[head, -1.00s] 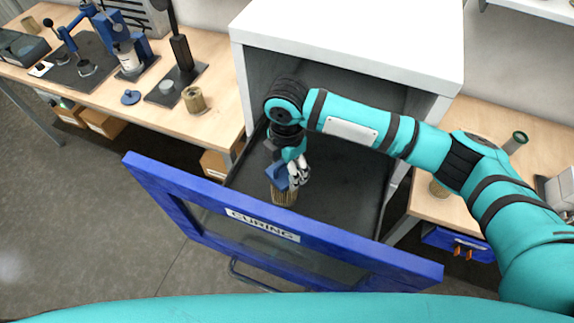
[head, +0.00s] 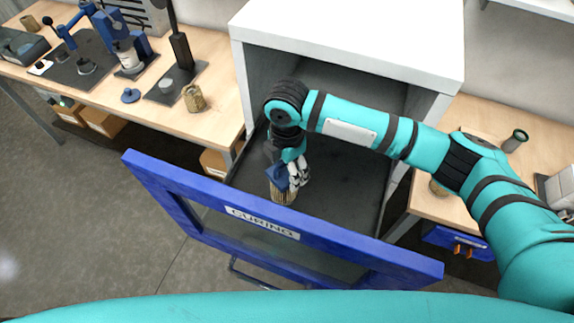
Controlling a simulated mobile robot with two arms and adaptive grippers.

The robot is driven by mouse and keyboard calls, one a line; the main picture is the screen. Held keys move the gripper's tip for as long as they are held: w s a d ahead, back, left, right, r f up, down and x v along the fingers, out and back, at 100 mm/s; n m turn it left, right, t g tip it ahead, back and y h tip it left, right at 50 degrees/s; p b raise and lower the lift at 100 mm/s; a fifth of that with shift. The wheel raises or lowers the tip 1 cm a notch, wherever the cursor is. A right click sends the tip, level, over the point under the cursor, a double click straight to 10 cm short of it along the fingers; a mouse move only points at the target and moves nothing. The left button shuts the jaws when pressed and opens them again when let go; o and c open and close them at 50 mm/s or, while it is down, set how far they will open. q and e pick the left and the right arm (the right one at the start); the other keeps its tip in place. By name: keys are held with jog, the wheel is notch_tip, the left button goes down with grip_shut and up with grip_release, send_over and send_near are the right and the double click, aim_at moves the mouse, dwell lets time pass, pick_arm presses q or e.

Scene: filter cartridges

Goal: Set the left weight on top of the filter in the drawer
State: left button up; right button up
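The open drawer (head: 345,215), with a blue front labelled "CURING", holds a tan ribbed filter (head: 283,198) standing near its front. A dark blue piece (head: 277,175), which looks like a weight, is directly over the filter's top and hides it. I cannot tell whether the two touch. My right gripper (head: 295,174) points down into the drawer with its pale fingers against the right side of the blue piece. Its grip is partly hidden, so I cannot tell whether it is shut. My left gripper is not in view.
The left bench (head: 220,120) carries another filter (head: 194,98), a small blue knobbed object (head: 131,96) and press stands. The white cabinet (head: 350,35) rises behind the drawer. The drawer floor right of the filter is clear.

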jog(key=o, duration=0.3)
jog(key=shift+o, duration=0.2)
notch_tip(320, 180, up, 12)
jog(key=shift+r, duration=0.1)
dwell(0.6)
